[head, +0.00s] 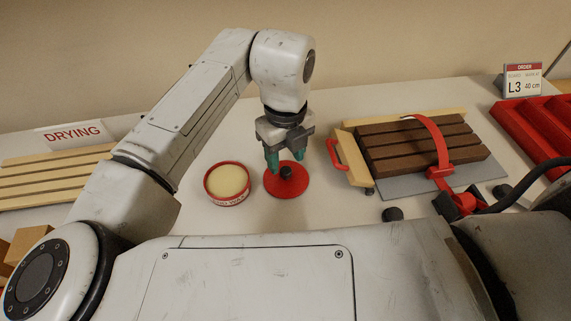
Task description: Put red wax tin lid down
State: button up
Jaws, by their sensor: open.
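The red wax tin lid (289,185) is a round red disc with a dark knob on top. It appears to lie flat on the bench. The red wax tin (227,184) stands just left of the lid, uncovered, with pale yellow wax showing inside. My gripper (286,160) points down over the lid's far part, with its green fingertips apart and close behind the knob. The fingers hide part of the lid's far edge. I cannot tell whether a fingertip touches the lid.
A wooden board with a red handle (346,160) and dark slats (425,145) under a red strap stands to the right on a grey mat (425,184). A slatted drying rack (50,178) is at the left. Red bins (535,130) stand far right. A small black knob (392,214) lies in front.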

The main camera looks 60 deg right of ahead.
aim_at(286, 170)
notch_tip(286, 170, up, 8)
jog(key=shift+f, duration=0.2)
dwell(0.6)
